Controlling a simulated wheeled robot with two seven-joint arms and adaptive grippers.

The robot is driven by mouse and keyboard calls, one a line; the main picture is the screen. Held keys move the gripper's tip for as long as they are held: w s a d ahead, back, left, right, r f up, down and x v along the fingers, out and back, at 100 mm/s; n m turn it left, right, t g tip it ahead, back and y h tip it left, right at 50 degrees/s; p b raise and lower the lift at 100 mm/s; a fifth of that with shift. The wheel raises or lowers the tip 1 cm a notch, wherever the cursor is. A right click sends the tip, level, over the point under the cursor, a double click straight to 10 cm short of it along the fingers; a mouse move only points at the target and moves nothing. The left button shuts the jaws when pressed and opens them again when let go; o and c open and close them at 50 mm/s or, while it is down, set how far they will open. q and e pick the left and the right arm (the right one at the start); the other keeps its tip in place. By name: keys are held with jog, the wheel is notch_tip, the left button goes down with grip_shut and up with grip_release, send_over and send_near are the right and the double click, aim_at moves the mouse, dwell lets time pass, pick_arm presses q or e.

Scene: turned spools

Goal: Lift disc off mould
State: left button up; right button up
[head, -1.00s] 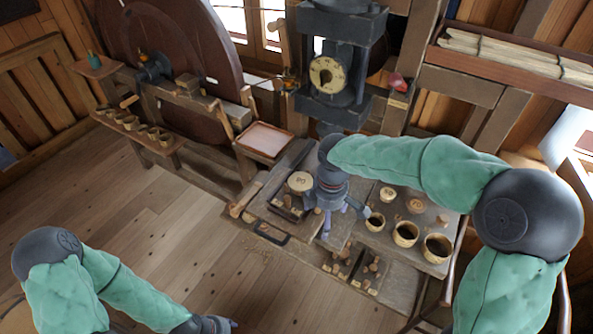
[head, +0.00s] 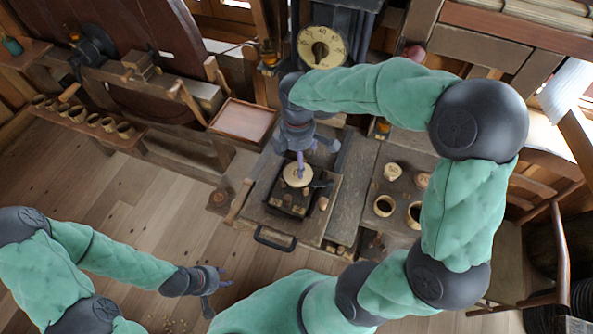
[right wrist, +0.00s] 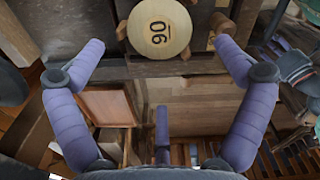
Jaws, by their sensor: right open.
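A pale round wooden disc (head: 297,174) with a dark number lies on the dark square mould (head: 283,201) on the bench. The disc also shows at the top middle of the right wrist view (right wrist: 160,27), its number reading upside down or sideways. My right gripper (head: 313,156) is open and empty, just behind the disc, with one finger overlapping it in the head view. In the right wrist view its fingers (right wrist: 158,45) are spread wide, with the disc beyond and between their tips. My left gripper (head: 215,290) is open and empty, low over the floor, away from the bench.
A press with a numbered dial (head: 321,47) stands behind the bench. A shallow tray (head: 243,120) is at the bench's left. Wooden cups (head: 384,206) and small turned pieces stand to the right. My right arm hides part of the bench.

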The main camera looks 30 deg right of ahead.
jog(key=shift+w+f, duration=0.2)
jog(key=shift+f, duration=0.75)
jog(key=shift+s+f+b, duration=0.15)
jog(key=shift+f+b, duration=0.15)
jog(key=shift+f, duration=1)
jog(key=shift+s+f+b, duration=0.1)
jog(key=shift+f+b, duration=0.15)
jog(key=shift+f, duration=1.05)
jog(key=shift+f, duration=0.25)
jog(key=c, duration=0.6)
